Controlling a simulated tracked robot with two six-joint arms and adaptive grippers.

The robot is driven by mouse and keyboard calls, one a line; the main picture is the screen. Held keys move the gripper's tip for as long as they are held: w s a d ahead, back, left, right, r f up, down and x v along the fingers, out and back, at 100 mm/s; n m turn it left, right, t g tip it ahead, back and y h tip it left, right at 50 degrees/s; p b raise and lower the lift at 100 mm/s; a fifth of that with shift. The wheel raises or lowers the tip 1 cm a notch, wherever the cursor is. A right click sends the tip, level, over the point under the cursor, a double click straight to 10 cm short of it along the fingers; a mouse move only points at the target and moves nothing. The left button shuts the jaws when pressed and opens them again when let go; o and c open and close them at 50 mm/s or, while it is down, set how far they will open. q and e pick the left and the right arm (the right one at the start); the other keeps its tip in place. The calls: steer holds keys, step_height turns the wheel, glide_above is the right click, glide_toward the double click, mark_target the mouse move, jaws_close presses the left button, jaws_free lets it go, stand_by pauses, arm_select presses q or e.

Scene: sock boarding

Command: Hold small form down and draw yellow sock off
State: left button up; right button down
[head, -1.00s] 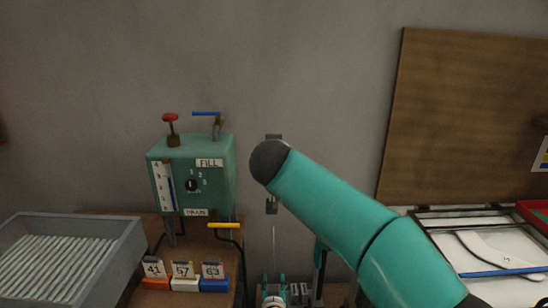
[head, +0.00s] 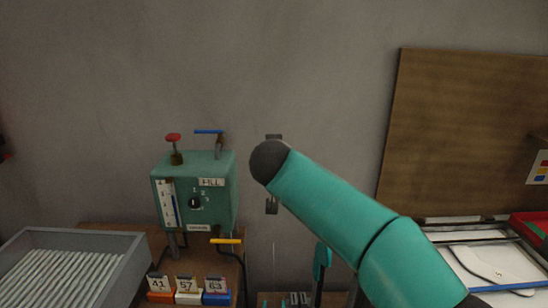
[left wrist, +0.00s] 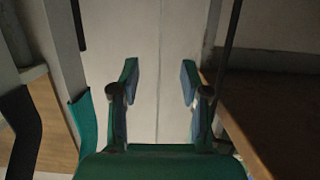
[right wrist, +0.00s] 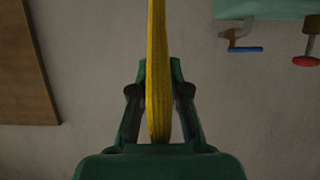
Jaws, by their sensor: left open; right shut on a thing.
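The yellow sock (right wrist: 158,70) shows in the right wrist view as a long, narrow ribbed strip running up from between my right gripper's fingers. My right gripper (right wrist: 159,75) is shut on it. The sock's far end runs out of the picture at the top. My left gripper (left wrist: 160,80) is open and empty in the left wrist view, with a pale surface behind its fingers. No form can be made out in the sock or between the left fingers. The head view does not show the yellow sock.
A teal box with valves (head: 222,162) stands behind number blocks (head: 187,290) at left, beside a grey ribbed tray (head: 128,262). A brown board (head: 465,130) leans at right behind a case with a pale foot-shaped piece (head: 490,264). A wooden surface (left wrist: 275,115) borders my left gripper.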

steer(key=shift+s+f+b, duration=0.1)
steer(key=shift+s+b, duration=0.25)
steer(key=shift+s, duration=0.1)
steer(key=s, duration=2.9)
